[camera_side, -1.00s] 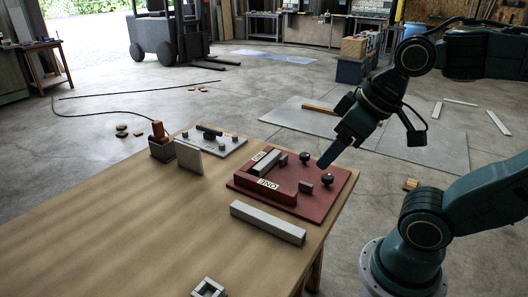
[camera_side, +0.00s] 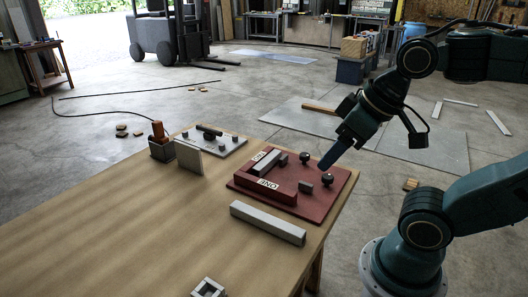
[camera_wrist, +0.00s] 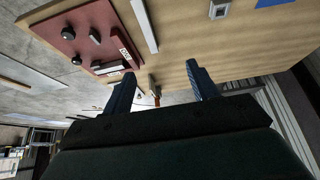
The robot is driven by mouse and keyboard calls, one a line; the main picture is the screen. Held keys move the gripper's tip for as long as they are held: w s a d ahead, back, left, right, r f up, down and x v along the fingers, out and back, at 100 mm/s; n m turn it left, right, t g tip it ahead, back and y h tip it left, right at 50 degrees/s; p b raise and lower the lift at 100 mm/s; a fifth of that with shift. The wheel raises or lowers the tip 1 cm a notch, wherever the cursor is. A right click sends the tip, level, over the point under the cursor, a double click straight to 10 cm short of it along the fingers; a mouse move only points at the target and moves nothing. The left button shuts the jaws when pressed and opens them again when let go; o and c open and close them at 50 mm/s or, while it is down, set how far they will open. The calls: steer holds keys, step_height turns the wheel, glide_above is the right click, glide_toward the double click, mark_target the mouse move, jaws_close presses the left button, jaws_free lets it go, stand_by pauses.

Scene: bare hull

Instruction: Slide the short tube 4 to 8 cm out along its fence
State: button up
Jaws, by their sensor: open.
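A red board (camera_side: 318,208) lies at the table's right end, with raised red fences along two of its sides. One fence (camera_side: 270,191) bears a white label reading "ONE"; a second label sits on the other fence, too small to read surely. A short grey tube (camera_side: 266,163) lies on the board inside the fences, and also shows in the wrist view (camera_wrist: 110,67). My gripper (camera_side: 322,165) is above the board's far right part, apart from the tube. In the wrist view my gripper (camera_wrist: 165,85) has its two blue fingers wide apart with nothing between them.
Dark knobs (camera_side: 328,179) and a small block (camera_side: 305,187) stand on the board. A longer grey bar (camera_side: 267,222) lies in front of it. A grey plate with pegs (camera_side: 215,142), an upright plate (camera_side: 188,157) and a small square frame (camera_side: 208,288) are also on the table. The table's left front is clear.

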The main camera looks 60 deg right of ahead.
steer(key=c, duration=0.7)
steer(key=shift+w+d+r+m, duration=0.1)
steer(key=shift+w+r+m, duration=0.2)
steer(key=shift+w, duration=0.25)
jaws_close()
steer(key=w+d+f+m+g, duration=0.15)
steer(key=w+d+m, duration=0.3)
steer(key=w, duration=0.55)
steer(key=w+d+f+m+g, duration=0.15)
steer(key=w+d+m, duration=0.3)
steer(key=w, duration=0.55)
steer(key=w+d+f+m+g, duration=0.1)
steer(key=w+d+f+m, duration=0.3)
steer(key=f, duration=0.4)
steer(key=w+d+f+m+g, duration=0.1)
steer(key=w+d+f+m, duration=0.4)
steer(key=w+d+f, duration=0.2)
steer(key=shift+w+f+g, duration=0.3)
steer(key=shift+w+f, duration=0.05)
steer(key=shift+f, duration=0.45)
